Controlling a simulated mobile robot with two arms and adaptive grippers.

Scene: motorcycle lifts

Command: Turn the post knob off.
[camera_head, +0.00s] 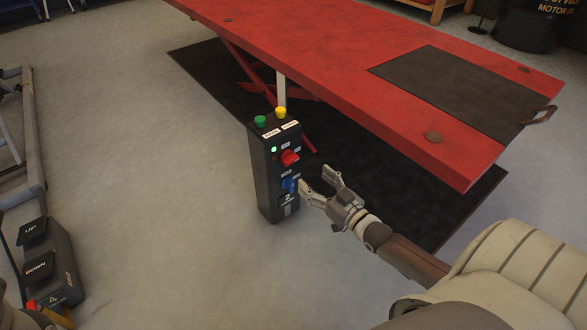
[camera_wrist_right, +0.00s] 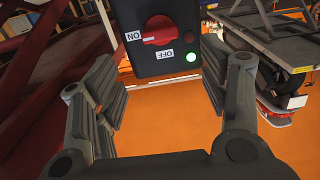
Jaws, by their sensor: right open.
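The black control post (camera_head: 262,180) stands upright on the floor beside the red lift table. Its face carries a red knob (camera_head: 290,158) and, lower, a blue knob (camera_head: 289,185). A green lamp (camera_head: 274,149) glows near the red knob. In the right wrist view the red knob (camera_wrist_right: 161,30) lies level, with one end at the ON label (camera_wrist_right: 133,36); the OFF label (camera_wrist_right: 164,55) is beside it. My right gripper (camera_head: 314,180) is open and empty, in front of the post, close to the blue knob. The left gripper does not show.
The red lift table (camera_head: 330,60) stands over a dark mat (camera_head: 215,75), behind and right of the post. Green (camera_head: 260,121) and yellow (camera_head: 281,112) buttons top the post. An UP/DOWN pedal box (camera_head: 50,262) is at lower left.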

